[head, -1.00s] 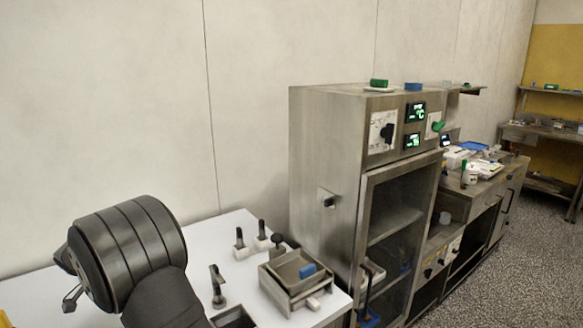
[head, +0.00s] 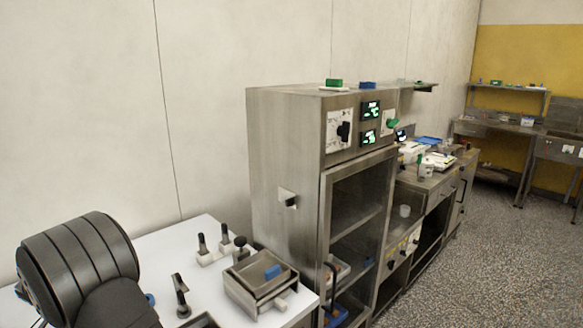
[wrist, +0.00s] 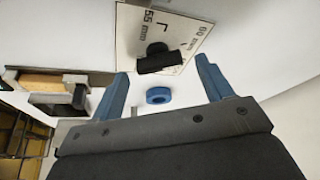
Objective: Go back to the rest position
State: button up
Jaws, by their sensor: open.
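My gripper (wrist: 162,85) is open in the wrist view, with its two blue fingers spread apart and nothing held between them. Beyond the gap lie a small blue ring (wrist: 158,96) on the white surface and a black knob (wrist: 160,59) on a white plate marked with "55 mm" and "60 mm". In the head view a dark rounded part of my arm shows at the lower left; the fingers are not clearly visible there.
A white table (head: 205,288) holds a metal box (head: 260,283) with a blue block (head: 272,271) and several black-handled fittings. A tall steel cabinet (head: 285,150) stands beside it. Workbenches line the wall to the right. Speckled floor (head: 450,270) is open at the lower right.

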jog(key=v, duration=1.7)
jog(key=x, duration=1.7)
jog(key=shift+w+f, duration=0.1)
jog(key=shift+f, duration=0.25)
jog(key=shift+w+d+f, duration=0.1)
jog(key=shift+w+f, duration=0.05)
jog(key=shift+f, duration=0.1)
jog(key=shift+r+n+y, duration=0.1)
jog(key=shift+n+y, duration=0.2)
jog(key=shift+n, duration=0.4)
jog(key=n+y, duration=0.1)
jog(key=n, duration=0.4)
jog(key=shift+d+y, duration=0.15)
jog(key=shift+y, duration=0.25)
jog(key=shift+d+n+g+y, duration=0.1)
jog(key=shift+n+g+y, duration=0.25)
jog(key=shift+n, duration=1)
jog(key=shift+n+g+y, duration=0.15)
jog(key=shift+n+y, duration=0.4)
jog(key=shift+n, duration=0.8)
jog(key=shift+r, duration=0.1)
jog(key=shift+d+r, duration=0.15)
jog(key=shift+r, duration=0.35)
